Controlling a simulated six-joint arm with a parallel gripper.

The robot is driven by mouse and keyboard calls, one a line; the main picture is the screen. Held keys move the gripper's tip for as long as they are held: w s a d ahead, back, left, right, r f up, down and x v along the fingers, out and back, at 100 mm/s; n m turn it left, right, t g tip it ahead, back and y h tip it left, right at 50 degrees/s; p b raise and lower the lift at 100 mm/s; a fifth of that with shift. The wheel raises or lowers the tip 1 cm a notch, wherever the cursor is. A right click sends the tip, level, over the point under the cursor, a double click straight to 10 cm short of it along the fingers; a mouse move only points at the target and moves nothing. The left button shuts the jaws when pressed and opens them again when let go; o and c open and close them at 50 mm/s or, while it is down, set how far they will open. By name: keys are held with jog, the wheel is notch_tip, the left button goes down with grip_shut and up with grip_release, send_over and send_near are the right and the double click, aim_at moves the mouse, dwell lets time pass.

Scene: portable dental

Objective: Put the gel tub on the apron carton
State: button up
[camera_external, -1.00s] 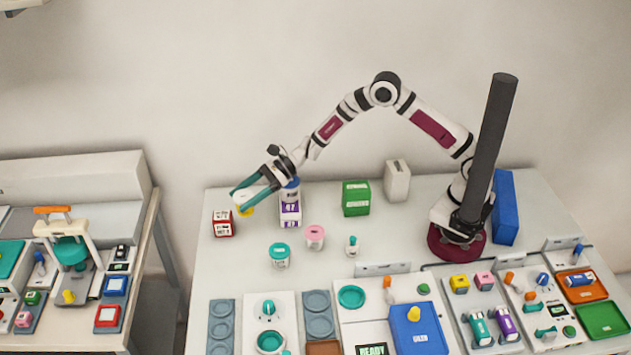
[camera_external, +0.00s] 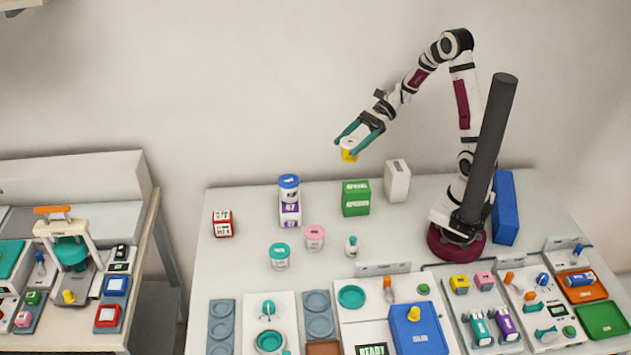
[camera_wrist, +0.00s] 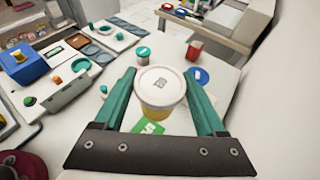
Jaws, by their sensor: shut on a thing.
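My gripper (camera_external: 345,146) is shut on a tub with a white lid and yellow lower part (camera_external: 349,156). The tub is upright in the air, above and behind the green carton (camera_external: 356,199). In the wrist view the tub (camera_wrist: 161,90) sits between the teal fingers, partly hiding the green carton (camera_wrist: 150,128). I take it as the gel tub; its label is too small to read. Cartons on the table are green, white (camera_external: 397,180), red (camera_external: 223,224) and purple-and-white (camera_external: 290,214). I cannot tell by label which is the apron carton.
A blue-lidded tub (camera_external: 289,187) stands on the purple-and-white carton. A pink-lidded tub (camera_external: 315,237), a teal-lidded tub (camera_external: 280,256) and a small bottle (camera_external: 352,246) stand in front. Trays and devices fill the front edge. A blue block (camera_external: 504,207) stands near my base.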

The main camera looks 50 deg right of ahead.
jog(key=shift+s+d+f, duration=0.2)
jog(key=shift+s+d, duration=0.15)
jog(key=shift+s, duration=0.25)
jog(key=shift+s+d+f, duration=0.15)
jog(key=shift+s+d, duration=0.15)
jog(key=shift+s, duration=0.3)
send_over(357, 186)
notch_tip(357, 186, down, 9)
jog(key=shift+r, duration=0.1)
jog(key=o, duration=1.3)
jog(key=shift+o, duration=0.2)
